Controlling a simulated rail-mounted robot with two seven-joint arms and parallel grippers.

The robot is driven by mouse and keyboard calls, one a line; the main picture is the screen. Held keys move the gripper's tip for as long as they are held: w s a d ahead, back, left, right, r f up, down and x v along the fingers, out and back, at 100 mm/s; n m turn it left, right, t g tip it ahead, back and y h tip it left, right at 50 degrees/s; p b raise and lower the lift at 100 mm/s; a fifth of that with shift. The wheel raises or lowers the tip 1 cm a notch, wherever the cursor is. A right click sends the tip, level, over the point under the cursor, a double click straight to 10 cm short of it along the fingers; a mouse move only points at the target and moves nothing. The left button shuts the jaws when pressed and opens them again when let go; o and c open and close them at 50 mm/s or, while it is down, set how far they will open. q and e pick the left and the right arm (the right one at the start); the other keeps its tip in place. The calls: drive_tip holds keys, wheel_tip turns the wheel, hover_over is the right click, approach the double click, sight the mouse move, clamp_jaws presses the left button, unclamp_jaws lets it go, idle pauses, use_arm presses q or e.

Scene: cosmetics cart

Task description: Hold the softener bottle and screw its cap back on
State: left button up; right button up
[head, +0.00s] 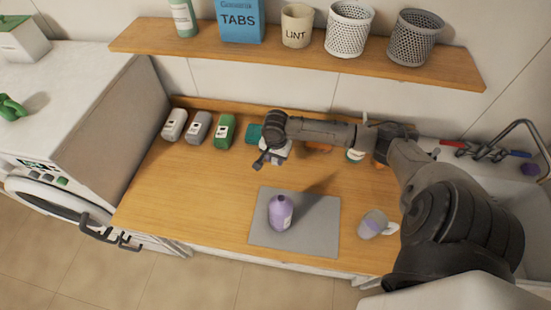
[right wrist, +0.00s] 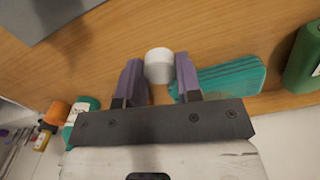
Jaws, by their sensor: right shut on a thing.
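The softener bottle (head: 280,214) is purple with a pale label and stands on the grey mat (head: 318,245). No cap shows on its narrow neck. My right gripper (head: 261,161) is at the back of the wooden counter, behind and a little left of the bottle, and apart from it. In the right wrist view its purple-grey fingers (right wrist: 160,80) are shut on a white round cap (right wrist: 159,66). The cap cannot be made out in the head view. My left gripper is not in view.
A teal sponge (right wrist: 225,80) lies beside the right gripper. Several small bottles, one of them green (head: 224,130), stand at the back left. A shelf (head: 300,56) hangs above. The counter's left front is clear.

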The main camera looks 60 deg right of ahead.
drive_tip(key=w+a+r+n, duration=0.2)
drive_tip(key=a+r+n, duration=0.3)
drive_tip(key=a+r, duration=0.45)
drive_tip(key=w+a+r+n, duration=0.2)
drive_tip(key=a+r+n, duration=0.45)
drive_tip(key=a, duration=0.65)
drive_tip(key=s+a+r+n, duration=0.5)
drive_tip(key=r, duration=0.1)
drive_tip(key=shift+s+r, duration=0.15)
drive_tip(key=shift+r, duration=0.15)
